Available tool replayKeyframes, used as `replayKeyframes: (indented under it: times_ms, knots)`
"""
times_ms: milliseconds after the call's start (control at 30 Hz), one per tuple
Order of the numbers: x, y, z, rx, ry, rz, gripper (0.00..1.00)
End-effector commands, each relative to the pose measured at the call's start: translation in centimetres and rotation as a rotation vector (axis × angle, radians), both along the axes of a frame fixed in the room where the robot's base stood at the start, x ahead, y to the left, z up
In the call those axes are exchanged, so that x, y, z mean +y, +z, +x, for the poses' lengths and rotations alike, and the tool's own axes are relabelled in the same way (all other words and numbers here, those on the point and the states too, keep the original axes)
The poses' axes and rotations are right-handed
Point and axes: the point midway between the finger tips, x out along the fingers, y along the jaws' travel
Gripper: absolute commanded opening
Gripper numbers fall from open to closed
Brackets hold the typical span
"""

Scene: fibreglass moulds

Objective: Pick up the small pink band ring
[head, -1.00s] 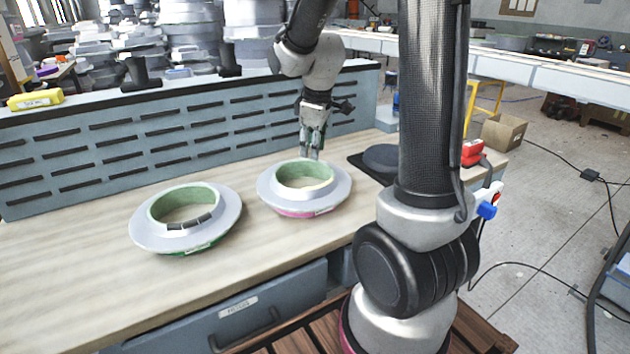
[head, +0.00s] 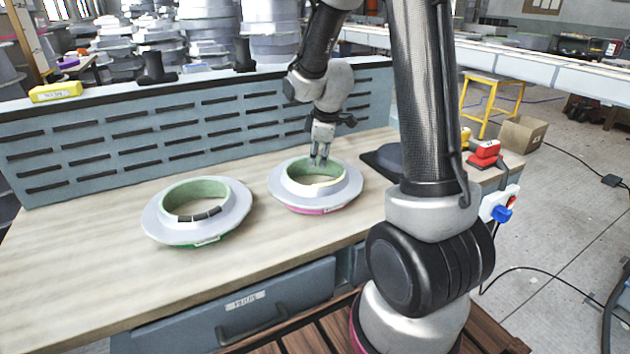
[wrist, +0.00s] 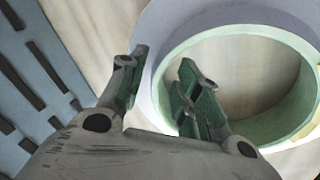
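The pink band ring (head: 318,200) lies flat on the workbench, right of a second ring. It has a pale grey flange, a green collar and a pink strip low on its front edge. It also shows in the wrist view (wrist: 238,12), partly cut off. My gripper (head: 318,162) is at the ring's far rim, pointing down. In the wrist view my gripper (wrist: 164,60) is open. One finger is over the grey flange and the other is at the green collar's edge. Whether they touch the ring I cannot tell.
A similar ring with a green band (head: 222,228) lies to the left on the wooden bench (head: 90,270). A slotted blue-grey panel (head: 150,140) stands behind. A dark flat round object (head: 388,160) sits to the right. The left part of the bench is clear.

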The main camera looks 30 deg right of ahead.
Motion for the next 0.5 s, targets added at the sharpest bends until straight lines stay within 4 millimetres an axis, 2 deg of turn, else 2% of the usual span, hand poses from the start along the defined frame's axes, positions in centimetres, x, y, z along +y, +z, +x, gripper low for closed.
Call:
replayKeyframes:
  times_ms: [233,400,500]
  knots:
    - [-0.02,-0.22,0.11,-0.001,-0.001,0.001,0.33]
    - [-0.02,-0.21,0.10,-0.001,-0.001,0.001,0.02]
    - [-0.02,-0.20,0.10,-0.001,-0.001,0.001,0.00]
